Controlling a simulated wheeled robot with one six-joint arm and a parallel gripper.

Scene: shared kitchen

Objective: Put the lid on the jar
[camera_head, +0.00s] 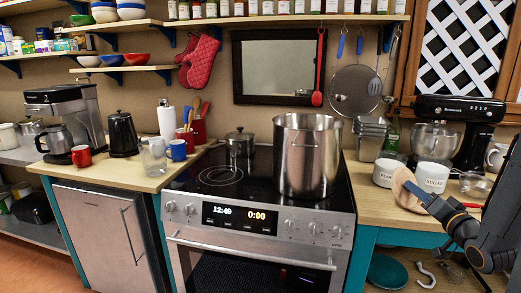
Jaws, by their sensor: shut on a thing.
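A round tan wooden lid (404,186) is in my gripper (419,197) at the right, tilted nearly on edge, with its flat side toward the left. My gripper is shut on the lid's right side. A white jar (384,176) with dark lettering stands on the counter just behind and left of the lid. A second white lettered jar (433,176) stands behind my gripper. The lid overlaps the first jar's right edge in the picture; whether they touch I cannot tell. The jars' mouths are too small to judge clearly.
The jars stand on the wooden counter (372,201) right of the stove (255,213). A big steel pot (305,160) is on the stove. Stacked metal tins (371,137) and a stand mixer (455,120) are behind the jars. A metal strainer or pan (475,185) lies to the right.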

